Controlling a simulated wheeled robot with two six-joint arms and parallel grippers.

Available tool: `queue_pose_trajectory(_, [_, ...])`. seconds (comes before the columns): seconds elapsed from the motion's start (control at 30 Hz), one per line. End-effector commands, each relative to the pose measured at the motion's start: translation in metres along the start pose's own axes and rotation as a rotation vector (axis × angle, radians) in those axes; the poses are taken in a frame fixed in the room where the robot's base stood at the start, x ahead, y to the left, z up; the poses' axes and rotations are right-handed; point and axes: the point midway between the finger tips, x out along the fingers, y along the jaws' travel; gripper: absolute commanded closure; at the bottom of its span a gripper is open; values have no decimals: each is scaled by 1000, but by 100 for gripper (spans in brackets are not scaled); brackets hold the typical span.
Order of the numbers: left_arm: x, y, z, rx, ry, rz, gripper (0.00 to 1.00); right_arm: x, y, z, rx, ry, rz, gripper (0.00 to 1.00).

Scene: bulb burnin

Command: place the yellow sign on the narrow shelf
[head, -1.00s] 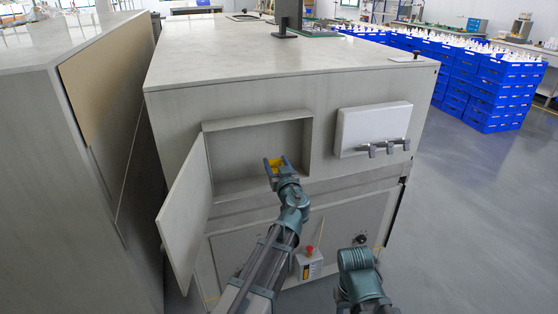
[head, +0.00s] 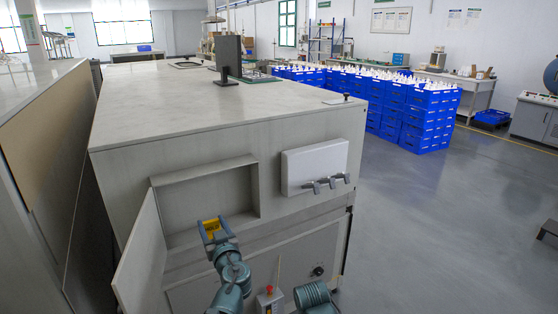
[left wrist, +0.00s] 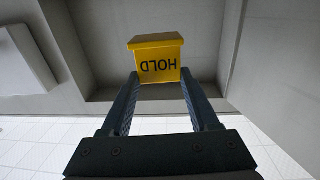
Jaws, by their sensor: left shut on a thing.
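The yellow sign (head: 211,228) is held in my left gripper (head: 213,231), in front of the lower part of an open recess (head: 205,195) in the grey cabinet. In the left wrist view the sign (left wrist: 157,62) reads HOLD upside down, between the tips of the two dark fingers (left wrist: 158,84). The recess's back wall shows behind it. A narrow ledge (head: 183,240) runs along the recess bottom, partly hidden by the gripper. I cannot tell whether the sign touches it. My right gripper is not in view; only part of that arm shows at the bottom.
The recess door (head: 141,258) stands open at the left. A white box (head: 314,166) with grey levers (head: 326,184) sticks out right of the recess. A small box with a red knob (head: 269,300) is below. Open floor (head: 430,220) lies to the right.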

Motion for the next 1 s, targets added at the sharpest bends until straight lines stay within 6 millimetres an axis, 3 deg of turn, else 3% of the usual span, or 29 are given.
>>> queue_pose_trajectory(0.03, [0, 0, -22, 0, 0, 0, 93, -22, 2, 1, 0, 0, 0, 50])
queue_pose_trajectory(0.5, [0, 0, -154, 0, 0, 0, 93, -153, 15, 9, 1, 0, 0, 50])
queue_pose_trajectory(0.67, [0, 0, -171, 0, 0, 0, 93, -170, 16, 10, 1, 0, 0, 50])
queue_pose_trajectory(1.0, [0, 0, -168, 0, 0, 0, 93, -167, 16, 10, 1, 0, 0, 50])
